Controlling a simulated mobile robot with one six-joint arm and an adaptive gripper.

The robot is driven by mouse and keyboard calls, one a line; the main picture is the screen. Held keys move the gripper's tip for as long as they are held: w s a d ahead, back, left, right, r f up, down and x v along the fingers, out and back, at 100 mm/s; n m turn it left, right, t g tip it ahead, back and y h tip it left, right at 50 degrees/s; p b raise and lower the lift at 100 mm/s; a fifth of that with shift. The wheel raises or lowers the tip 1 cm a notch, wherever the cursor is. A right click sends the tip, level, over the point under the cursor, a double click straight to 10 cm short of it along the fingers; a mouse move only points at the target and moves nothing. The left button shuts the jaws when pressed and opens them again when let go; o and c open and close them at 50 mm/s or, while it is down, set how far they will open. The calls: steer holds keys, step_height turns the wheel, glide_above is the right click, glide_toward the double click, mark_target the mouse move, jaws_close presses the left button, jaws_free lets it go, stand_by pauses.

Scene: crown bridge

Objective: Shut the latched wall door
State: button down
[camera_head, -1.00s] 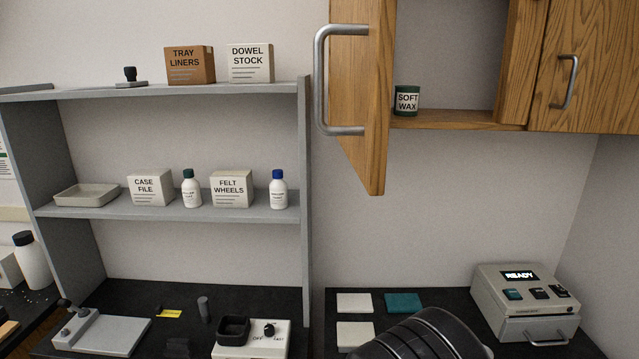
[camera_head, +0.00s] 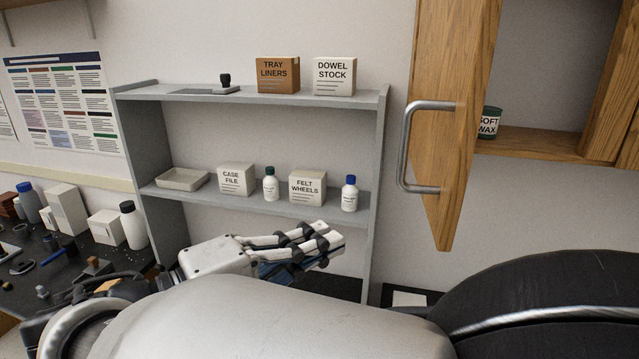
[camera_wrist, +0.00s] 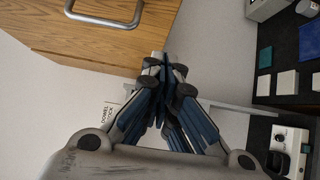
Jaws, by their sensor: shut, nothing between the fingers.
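The wooden wall door (camera_head: 452,125) stands open, swung out from the cabinet towards me, in the upper right of the head view. Its metal bar handle (camera_head: 408,150) is on the door's left face. My gripper (camera_head: 333,244) is below and left of the door, in front of the grey shelf, pointing right. Its fingers are together and empty. In the wrist view the door (camera_wrist: 120,38) fills the upper left, with its handle (camera_wrist: 105,20) at the top edge. The fingertips (camera_wrist: 163,62) show close to the door's lower edge; I cannot tell whether they touch it.
The open cabinet (camera_head: 555,143) holds a green soft wax pot (camera_head: 488,123). A grey shelf unit (camera_head: 382,150) with boxes and bottles stands left of the door. My arm covers the lower part of the head view and much of the counter.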

steer(key=shift+s+d+x, duration=0.3)
steer(key=shift+s+x, duration=0.1)
steer(key=shift+x, duration=1.7)
steer(key=shift+s+d+x, duration=0.25)
steer(key=shift+s+x, duration=0.2)
steer(key=shift+x, duration=1.7)
steer(key=shift+s+d+x, duration=0.3)
steer(key=shift+s+x, duration=0.1)
steer(key=shift+x, duration=1.7)
steer(key=shift+w, duration=0.1)
steer(key=shift+f, duration=0.1)
